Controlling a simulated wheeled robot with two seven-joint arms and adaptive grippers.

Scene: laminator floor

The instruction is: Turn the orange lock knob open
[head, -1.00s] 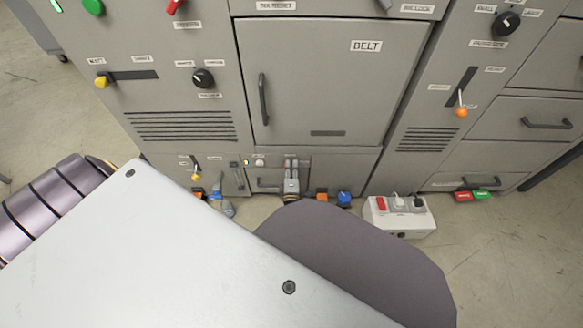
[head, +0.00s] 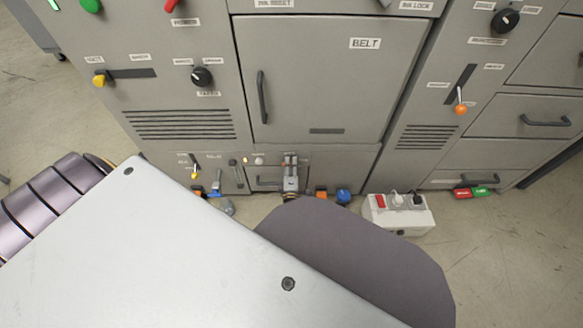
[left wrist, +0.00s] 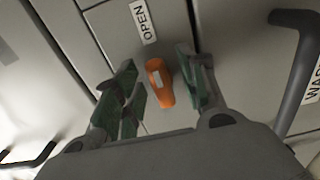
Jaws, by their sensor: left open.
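The orange lock knob (left wrist: 159,84) shows in the left wrist view as an elongated orange handle with a pale patch on its face. It sits on a grey cabinet panel, below a white OPEN label (left wrist: 144,20). My left gripper (left wrist: 158,72) is open, with one green-padded finger on each side of the knob. A gap shows on each side, so it does not grip the knob. My right gripper is not in view.
An orange block (head: 321,194), a blue block (head: 343,196) and a white socket box (head: 398,215) are on the floor in front of the cabinet. An orange-tipped lever (head: 460,109) is farther right.

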